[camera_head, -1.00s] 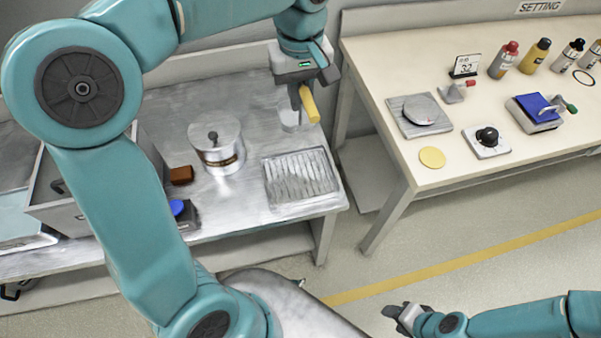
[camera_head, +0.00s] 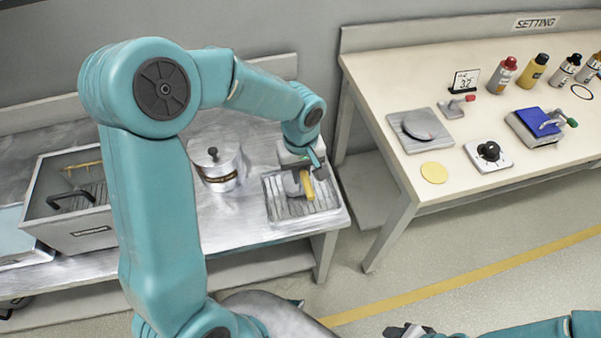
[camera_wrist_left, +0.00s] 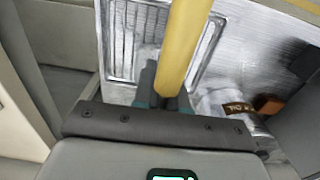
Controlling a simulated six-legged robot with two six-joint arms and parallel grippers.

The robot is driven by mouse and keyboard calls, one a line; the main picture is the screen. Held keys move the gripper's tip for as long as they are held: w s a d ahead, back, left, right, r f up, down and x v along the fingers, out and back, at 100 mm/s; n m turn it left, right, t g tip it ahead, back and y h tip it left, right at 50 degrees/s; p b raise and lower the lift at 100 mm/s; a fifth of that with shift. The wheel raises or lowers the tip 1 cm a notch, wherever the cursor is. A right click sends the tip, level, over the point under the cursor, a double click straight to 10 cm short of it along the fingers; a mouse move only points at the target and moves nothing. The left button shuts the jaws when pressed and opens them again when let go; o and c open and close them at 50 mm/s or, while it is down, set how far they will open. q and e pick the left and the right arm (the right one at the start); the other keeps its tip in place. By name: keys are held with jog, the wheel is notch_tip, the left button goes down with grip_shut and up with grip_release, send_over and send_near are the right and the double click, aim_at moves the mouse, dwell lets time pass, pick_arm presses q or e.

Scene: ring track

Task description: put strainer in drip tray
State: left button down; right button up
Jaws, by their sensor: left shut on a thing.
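The drip tray (camera_head: 325,205), a grey ribbed rectangle, lies on the right end of the metal bench in the head view. It also shows behind the handle in the wrist view (camera_wrist_left: 124,40). My left gripper (camera_head: 303,172) is over the tray and shut on the strainer, whose yellow handle (camera_head: 308,187) sticks out of the jaws. The handle also crosses the wrist view (camera_wrist_left: 184,45). The strainer's pale bowl (camera_head: 292,184) is partly hidden by the gripper; I cannot tell whether it touches the tray. My right gripper (camera_head: 403,331) is cut by the bottom edge, its jaws unclear.
A round metal pot (camera_head: 217,168) with a black knob stands left of the tray. The beige table (camera_head: 455,200) at right carries a scale, several bottles and a blue-topped device. A gap separates it from the bench.

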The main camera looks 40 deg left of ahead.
pick_arm(q)
jog(key=shift+f, duration=0.3)
jog(key=shift+f, duration=0.2)
jog(key=c, duration=1.2)
grip_release()
jog(key=shift+r, duration=0.1)
notch_tip(320, 180, up, 12)
jog(key=shift+r+p, duration=0.15)
jog(key=shift+p, duration=0.25)
